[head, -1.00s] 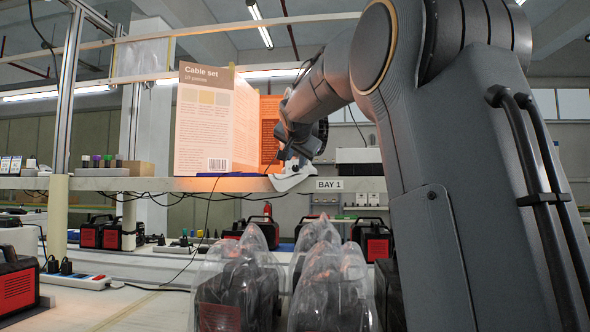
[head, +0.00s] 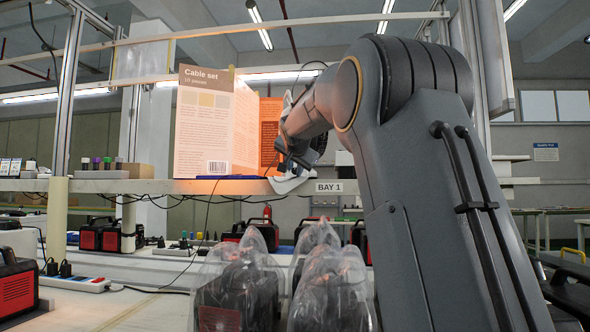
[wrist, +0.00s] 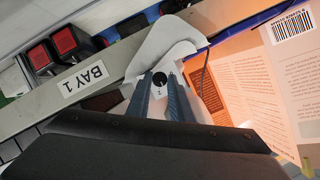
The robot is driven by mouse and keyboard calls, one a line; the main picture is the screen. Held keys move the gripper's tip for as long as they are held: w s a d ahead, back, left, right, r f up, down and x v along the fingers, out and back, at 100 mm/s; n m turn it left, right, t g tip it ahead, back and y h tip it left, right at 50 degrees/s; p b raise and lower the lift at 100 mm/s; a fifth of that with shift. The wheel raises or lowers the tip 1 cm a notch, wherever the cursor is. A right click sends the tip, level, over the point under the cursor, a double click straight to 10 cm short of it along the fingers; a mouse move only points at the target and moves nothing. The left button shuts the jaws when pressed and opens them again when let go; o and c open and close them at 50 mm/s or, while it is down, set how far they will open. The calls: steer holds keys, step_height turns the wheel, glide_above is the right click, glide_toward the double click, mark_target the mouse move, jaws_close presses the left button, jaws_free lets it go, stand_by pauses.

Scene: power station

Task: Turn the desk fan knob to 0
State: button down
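The desk fan shows in the head view as a white base (head: 291,185) on the shelf edge below my gripper. The base also shows in the wrist view (wrist: 160,42). A black round knob (wrist: 160,78) with a light pointer mark sits on it. My gripper (wrist: 162,82) has its two grey fingers apart, one on each side of the knob near the tips. I cannot tell whether they touch it. In the head view my gripper (head: 283,160) is small and partly hides the fan. Most of the fan head and any scale are hidden.
A "Cable set" box (head: 203,125) and an orange printed panel (head: 269,135) stand close left of my gripper. A dark cable (wrist: 205,72) runs near the right finger. The shelf edge carries a "BAY 1" label (head: 329,187). Plastic-covered units (head: 240,290) stand below.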

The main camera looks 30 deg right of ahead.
steer(key=shift+w+a+n+g+h+b, duration=0.15)
steer(key=shift+n+g+h+b, duration=0.25)
steer(key=shift+n, duration=0.7)
steer(key=n+g+h, duration=0.1)
steer(key=n+h, duration=0.1)
steer(key=n, duration=0.1)
steer(key=shift+w+a+b, duration=0.1)
steer(key=shift+a+b, duration=0.05)
steer(key=shift+b, duration=0.15)
steer(key=n+g+h+b, duration=0.1)
steer(key=n+h, duration=0.1)
steer(key=n, duration=0.2)
steer(key=shift+a+f, duration=0.1)
steer(key=shift+a, duration=0.05)
steer(key=c, duration=1.9)
jaws_free()
steer(key=shift+o, duration=0.2)
